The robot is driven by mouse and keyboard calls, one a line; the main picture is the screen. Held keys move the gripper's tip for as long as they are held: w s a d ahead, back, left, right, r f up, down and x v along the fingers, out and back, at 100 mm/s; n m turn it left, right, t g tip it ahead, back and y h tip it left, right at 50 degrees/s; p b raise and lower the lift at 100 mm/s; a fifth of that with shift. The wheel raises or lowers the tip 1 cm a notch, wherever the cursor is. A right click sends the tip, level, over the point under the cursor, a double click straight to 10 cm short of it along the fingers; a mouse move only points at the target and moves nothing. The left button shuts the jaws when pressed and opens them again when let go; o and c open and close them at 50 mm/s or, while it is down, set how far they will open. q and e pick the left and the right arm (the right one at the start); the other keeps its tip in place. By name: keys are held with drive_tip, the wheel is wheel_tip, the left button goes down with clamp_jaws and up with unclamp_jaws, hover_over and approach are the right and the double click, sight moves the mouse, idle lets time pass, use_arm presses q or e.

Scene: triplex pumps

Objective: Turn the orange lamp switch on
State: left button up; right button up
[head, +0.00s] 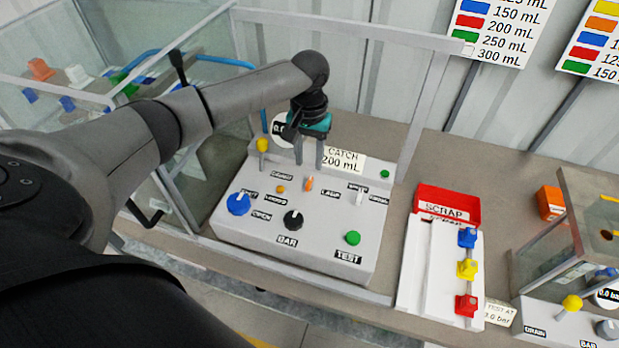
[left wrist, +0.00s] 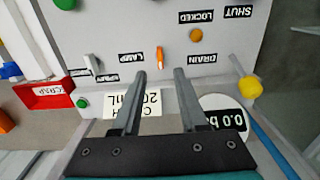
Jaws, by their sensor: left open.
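The orange lamp switch (head: 309,183) is a small upright lever on the sloped grey control panel (head: 330,235), next to the LAMP label. In the left wrist view the switch (left wrist: 160,57) stands just beyond the fingertips, between their lines. My left gripper (head: 309,160) points down at the upper part of the panel, behind the switch. Its two fingers (left wrist: 160,75) are open with nothing between them, and they look apart from the switch. My right gripper is in neither view.
Near the switch are a small orange knob (head: 281,189), a black BAR knob (head: 293,219), a blue knob (head: 238,203), a green TEST button (head: 352,238) and a yellow-topped lever (head: 263,146). A clear-walled frame surrounds the panel. A red SCRAP tray (head: 447,197) stands right.

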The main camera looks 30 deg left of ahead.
sight(309, 181)
use_arm(q)
wheel_tip(309, 181, down, 8)
drive_tip(key=shift+r+b, duration=0.2)
drive_tip(key=shift+b, duration=0.15)
drive_tip(key=shift+c, duration=0.3)
clamp_jaws()
